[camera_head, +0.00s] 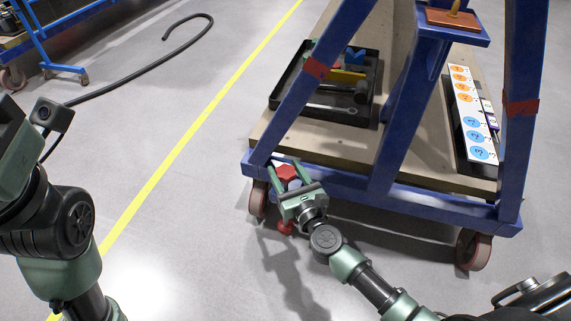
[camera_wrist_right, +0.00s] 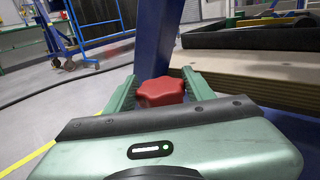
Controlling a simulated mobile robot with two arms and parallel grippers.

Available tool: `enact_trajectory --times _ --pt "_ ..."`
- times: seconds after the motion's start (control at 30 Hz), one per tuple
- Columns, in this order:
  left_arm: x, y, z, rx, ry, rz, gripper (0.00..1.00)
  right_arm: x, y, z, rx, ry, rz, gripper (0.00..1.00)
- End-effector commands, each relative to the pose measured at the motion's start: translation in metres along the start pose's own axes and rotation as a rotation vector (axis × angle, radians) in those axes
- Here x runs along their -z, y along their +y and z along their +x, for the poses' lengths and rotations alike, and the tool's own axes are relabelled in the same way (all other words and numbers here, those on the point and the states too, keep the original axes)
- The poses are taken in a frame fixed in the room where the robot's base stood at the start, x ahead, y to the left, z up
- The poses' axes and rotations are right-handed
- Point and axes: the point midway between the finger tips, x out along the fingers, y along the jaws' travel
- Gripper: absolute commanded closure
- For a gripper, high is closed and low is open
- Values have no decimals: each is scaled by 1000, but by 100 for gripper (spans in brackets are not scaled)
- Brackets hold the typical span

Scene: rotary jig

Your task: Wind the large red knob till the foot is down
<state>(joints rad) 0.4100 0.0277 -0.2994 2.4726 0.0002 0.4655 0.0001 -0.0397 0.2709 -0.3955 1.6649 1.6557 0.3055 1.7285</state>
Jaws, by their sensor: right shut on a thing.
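The large red knob (camera_head: 287,171) sits at the lower left corner of the blue frame. It also shows in the right wrist view (camera_wrist_right: 160,91), with lobed sides. My right gripper (camera_head: 283,172) has its two green fingers on either side of the knob and is shut on it. In the right wrist view the fingers (camera_wrist_right: 160,88) flank the knob. A small red part, seemingly the foot (camera_head: 285,227), shows below the frame corner, beside my gripper. I cannot tell whether it touches the floor. My left arm is at the left edge, but its gripper fingers are out of view.
The blue frame (camera_head: 430,203) stands on castors, with one wheel (camera_head: 258,198) close left of the knob. Its wooden deck carries a black tray (camera_head: 283,92) and a white label board (camera_head: 464,95). A black hose (camera_head: 150,72) lies on the floor. The left floor is mostly clear.

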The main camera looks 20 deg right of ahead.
Motion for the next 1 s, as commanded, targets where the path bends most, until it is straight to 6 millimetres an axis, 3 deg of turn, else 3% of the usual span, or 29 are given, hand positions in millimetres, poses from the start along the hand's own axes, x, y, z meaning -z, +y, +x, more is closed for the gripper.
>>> enact_trajectory --times 0.5,1.0 --pt "-2 0 -3 2 -8 -1 64 1 1 0 327 -1 2 87" --pt "0 1 0 -2 -1 -1 64 0 0 0 388 -1 -2 87"
